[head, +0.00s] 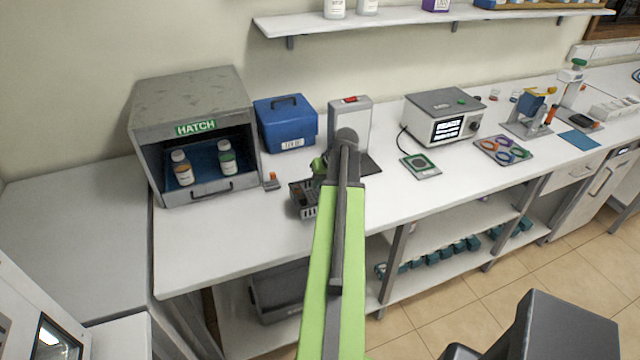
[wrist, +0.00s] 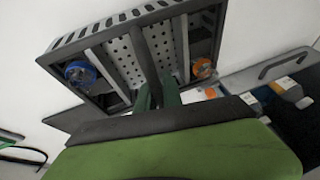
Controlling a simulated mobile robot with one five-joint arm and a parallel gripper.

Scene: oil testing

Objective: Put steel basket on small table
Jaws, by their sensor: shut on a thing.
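The steel basket (head: 303,200) is at the middle of the long white bench, partly hidden by my arm in the head view. In the wrist view, the basket (wrist: 72,50) shows slotted walls, a perforated floor and crossing bars. A blue-capped item (wrist: 80,72) and an orange-capped item (wrist: 203,68) sit inside it. My gripper (wrist: 157,95) is shut on the basket at its middle bar; in the head view the gripper (head: 322,168) is mostly behind my arm. Whether the basket touches the bench is unclear. A separate bare table (head: 65,215) stands at the left; it may be the small table.
The grey hatch box (head: 190,100) with two bottles stands left of the basket, a blue case (head: 286,124) behind it. A red-topped grey device (head: 350,115) is close behind my gripper. A display unit (head: 443,115) stands right. The bench's front left is clear.

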